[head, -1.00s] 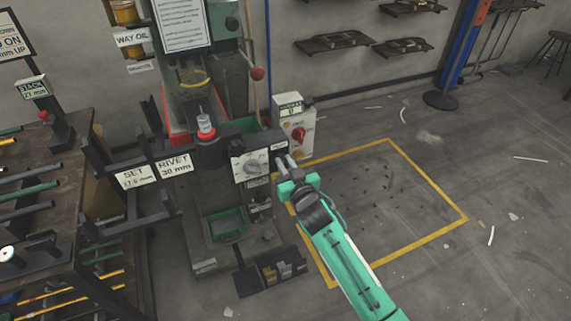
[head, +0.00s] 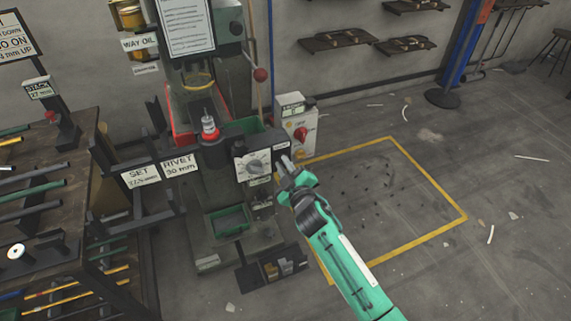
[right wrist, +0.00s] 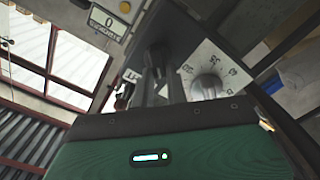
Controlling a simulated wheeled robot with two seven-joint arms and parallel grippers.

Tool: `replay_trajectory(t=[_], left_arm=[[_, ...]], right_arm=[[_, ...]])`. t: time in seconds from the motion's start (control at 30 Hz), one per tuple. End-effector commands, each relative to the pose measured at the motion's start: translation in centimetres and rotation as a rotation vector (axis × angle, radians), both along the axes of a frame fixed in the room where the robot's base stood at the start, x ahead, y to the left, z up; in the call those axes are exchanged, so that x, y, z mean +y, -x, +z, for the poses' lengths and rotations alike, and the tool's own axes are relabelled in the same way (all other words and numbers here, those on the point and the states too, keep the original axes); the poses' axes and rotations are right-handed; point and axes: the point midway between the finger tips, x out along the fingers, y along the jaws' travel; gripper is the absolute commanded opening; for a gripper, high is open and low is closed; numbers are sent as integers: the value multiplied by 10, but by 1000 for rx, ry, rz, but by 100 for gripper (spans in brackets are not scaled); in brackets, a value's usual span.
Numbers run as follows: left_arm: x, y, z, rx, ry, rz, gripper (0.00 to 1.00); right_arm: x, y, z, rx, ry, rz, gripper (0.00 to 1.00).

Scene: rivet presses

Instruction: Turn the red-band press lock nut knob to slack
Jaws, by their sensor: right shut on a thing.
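The red-band press (head: 214,185) stands left of centre in the head view, with a red ring (head: 209,135) around its upright tool. Its white dial panel (head: 241,177) carries a grey pointer knob (head: 256,167); the dial also shows in the right wrist view (right wrist: 207,88). My right gripper (head: 286,165) is at the panel's right side. In the right wrist view its two fingers (right wrist: 158,75) are shut on a dark knob (right wrist: 158,49) beside the dial, which I take as the lock nut knob. The fingers partly hide it, and its setting cannot be read. My left gripper is out of view.
A grey control box (head: 298,125) with a red switch stands just behind my right gripper. A rack of rods (head: 50,205) is at the left. The yellow-outlined floor (head: 385,190) is clear apart from scraps.

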Motion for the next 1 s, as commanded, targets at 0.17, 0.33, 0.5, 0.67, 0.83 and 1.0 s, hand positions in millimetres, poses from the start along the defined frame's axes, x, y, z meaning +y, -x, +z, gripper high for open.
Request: replay_trajectory(t=[0.17, 0.33, 0.5, 0.67, 0.83, 1.0], left_arm=[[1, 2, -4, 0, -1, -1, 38], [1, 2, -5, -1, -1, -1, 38], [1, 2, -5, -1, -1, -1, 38], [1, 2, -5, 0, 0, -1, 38], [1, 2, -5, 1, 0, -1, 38], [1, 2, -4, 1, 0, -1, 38]], right_arm=[[2, 1, -2, -65, 156, 1, 0], [3, 1, -4, -123, 299, 1, 0], [3, 1, -6, -174, 424, 1, 0], [4, 2, -7, -212, 513, 2, 0], [4, 2, -8, -239, 578, 2, 0], [4, 2, -9, -252, 611, 2, 0]])
